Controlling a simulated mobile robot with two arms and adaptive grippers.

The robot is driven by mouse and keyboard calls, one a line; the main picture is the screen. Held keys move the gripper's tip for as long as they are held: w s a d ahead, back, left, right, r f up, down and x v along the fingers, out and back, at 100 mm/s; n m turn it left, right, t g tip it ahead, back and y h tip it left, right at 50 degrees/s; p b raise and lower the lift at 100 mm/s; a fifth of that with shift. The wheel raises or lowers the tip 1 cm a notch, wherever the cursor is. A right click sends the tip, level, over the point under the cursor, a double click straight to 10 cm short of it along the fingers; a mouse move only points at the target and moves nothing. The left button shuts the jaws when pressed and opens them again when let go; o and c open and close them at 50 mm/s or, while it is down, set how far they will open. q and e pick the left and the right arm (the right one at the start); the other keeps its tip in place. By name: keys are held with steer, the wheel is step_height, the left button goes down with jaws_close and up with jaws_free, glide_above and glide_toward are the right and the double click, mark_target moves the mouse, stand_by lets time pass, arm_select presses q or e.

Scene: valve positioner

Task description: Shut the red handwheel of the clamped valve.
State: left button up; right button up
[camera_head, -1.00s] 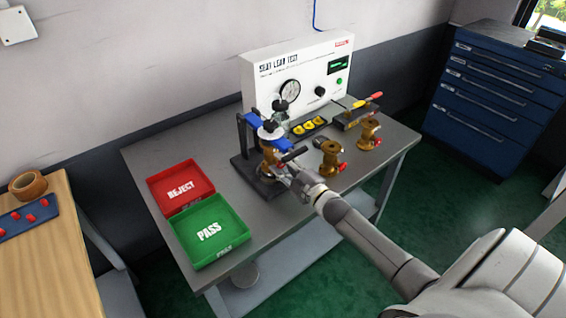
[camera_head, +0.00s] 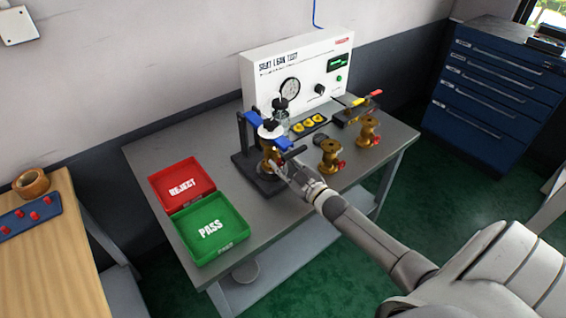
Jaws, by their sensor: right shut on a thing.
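The clamped valve is a brass body (camera_head: 268,152) held upright in the dark clamp stand (camera_head: 243,142) on the grey bench. My right gripper (camera_head: 279,166) reaches in from the lower right and is shut at the near right side of this valve, where its handwheel sits. The red handwheel itself is hidden behind the fingers, and its angle cannot be read. My left gripper is not in view.
Two loose brass valves with red handwheels, one nearer (camera_head: 330,154) and one farther (camera_head: 367,131), stand right of the clamp. A red REJECT tray (camera_head: 162,180) and green PASS tray (camera_head: 238,236) lie left. The seat leak test panel (camera_head: 321,66) stands behind.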

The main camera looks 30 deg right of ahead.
steer(key=shift+f, duration=0.15)
steer(key=o, duration=1)
steer(key=shift+o, duration=0.2)
steer(key=s+d, duration=0.1)
steer(key=s, duration=1.1)
steer(key=shift+s, duration=0.1)
